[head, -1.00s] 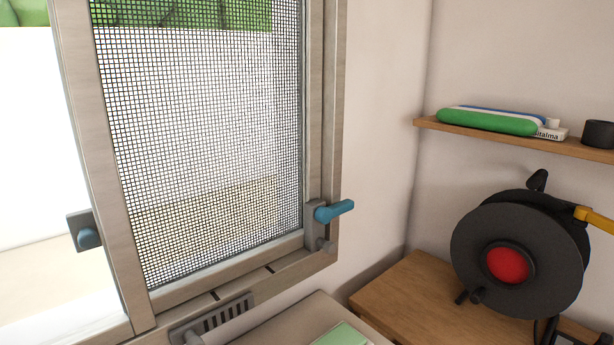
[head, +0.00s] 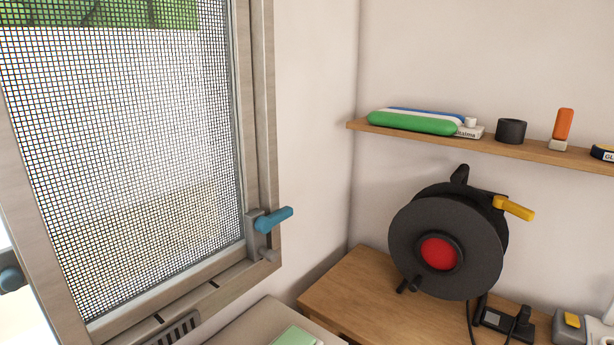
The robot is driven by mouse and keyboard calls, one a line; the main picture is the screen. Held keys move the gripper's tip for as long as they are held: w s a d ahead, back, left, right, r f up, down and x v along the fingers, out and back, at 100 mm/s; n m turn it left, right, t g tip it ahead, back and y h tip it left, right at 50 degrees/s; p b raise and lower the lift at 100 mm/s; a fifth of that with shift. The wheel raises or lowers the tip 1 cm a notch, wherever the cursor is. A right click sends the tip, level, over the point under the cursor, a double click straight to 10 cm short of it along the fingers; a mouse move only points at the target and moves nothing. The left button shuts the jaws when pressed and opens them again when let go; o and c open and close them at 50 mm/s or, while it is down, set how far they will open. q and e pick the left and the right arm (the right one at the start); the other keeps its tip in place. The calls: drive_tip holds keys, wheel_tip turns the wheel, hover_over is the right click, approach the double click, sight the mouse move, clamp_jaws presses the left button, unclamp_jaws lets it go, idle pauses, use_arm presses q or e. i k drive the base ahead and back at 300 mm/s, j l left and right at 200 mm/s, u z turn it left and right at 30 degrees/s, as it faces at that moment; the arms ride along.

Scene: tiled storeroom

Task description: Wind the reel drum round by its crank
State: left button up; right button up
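A black cable reel drum (head: 408,231) with a red centre (head: 438,253) stands upright on a wooden table (head: 349,287) at the right of the head view. A yellow handle (head: 514,208) sticks out to the right near its top. Neither of my grippers shows in this view.
A wall shelf (head: 540,153) above the reel holds a green tube (head: 411,123), a black cup (head: 511,131) and an orange-and-white item (head: 562,126). A screened window with a blue handle (head: 275,219) stands left. A dark box (head: 500,320) and cable lie by the reel.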

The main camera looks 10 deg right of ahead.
sight(448, 243)
drive_tip(key=z, duration=1.3)
